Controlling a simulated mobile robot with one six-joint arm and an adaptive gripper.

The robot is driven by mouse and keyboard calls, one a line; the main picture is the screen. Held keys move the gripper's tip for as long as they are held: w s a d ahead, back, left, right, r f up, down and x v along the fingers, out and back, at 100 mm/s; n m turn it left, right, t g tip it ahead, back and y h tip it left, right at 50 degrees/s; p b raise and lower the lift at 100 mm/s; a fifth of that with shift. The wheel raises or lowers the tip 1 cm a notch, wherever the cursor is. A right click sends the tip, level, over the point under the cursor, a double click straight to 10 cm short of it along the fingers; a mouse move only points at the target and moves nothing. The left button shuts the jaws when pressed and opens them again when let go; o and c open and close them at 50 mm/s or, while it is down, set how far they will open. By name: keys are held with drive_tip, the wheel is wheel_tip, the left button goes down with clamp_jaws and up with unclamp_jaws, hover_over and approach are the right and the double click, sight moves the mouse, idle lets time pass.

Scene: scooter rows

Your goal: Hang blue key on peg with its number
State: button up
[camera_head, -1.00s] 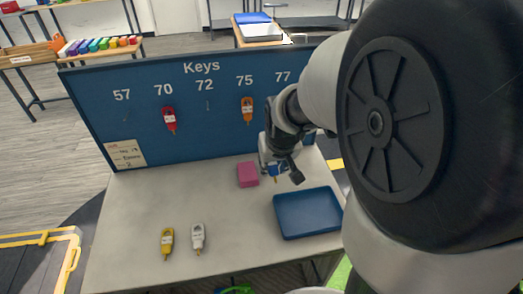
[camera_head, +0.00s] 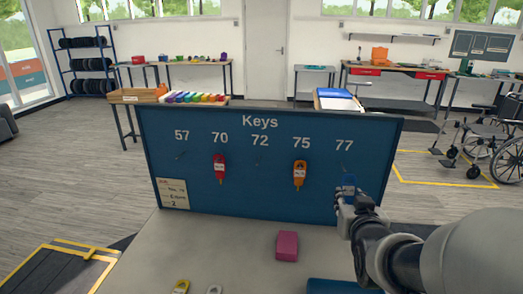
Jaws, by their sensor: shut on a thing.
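The blue key (camera_head: 348,184) is in my gripper (camera_head: 349,193), which is shut on it. The key is held upright in front of the right part of the blue key board (camera_head: 260,193), just below the number 77 and its peg (camera_head: 343,168). The number on the blue key is too small to read. I cannot tell whether the key touches the peg. The pegs under 57 (camera_head: 181,155) and 72 (camera_head: 260,158) are bare. A red key (camera_head: 219,168) hangs under 70 and an orange key (camera_head: 299,175) under 75.
On the table (camera_head: 235,250) lie a pink block (camera_head: 287,246), a yellow key (camera_head: 181,287), a white key (camera_head: 214,290) and a blue tray (camera_head: 340,287). A note (camera_head: 173,193) is at the board's lower left. My arm covers the table's right side.

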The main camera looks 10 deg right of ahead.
drive_tip(key=r+x, duration=0.1)
drive_tip(key=x, duration=0.8)
drive_tip(key=shift+w+b, duration=0.2)
drive_tip(key=shift+b, duration=0.15)
idle(0.4)
idle(0.7)
drive_tip(key=o, duration=0.9)
drive_tip(key=shift+s, duration=0.1)
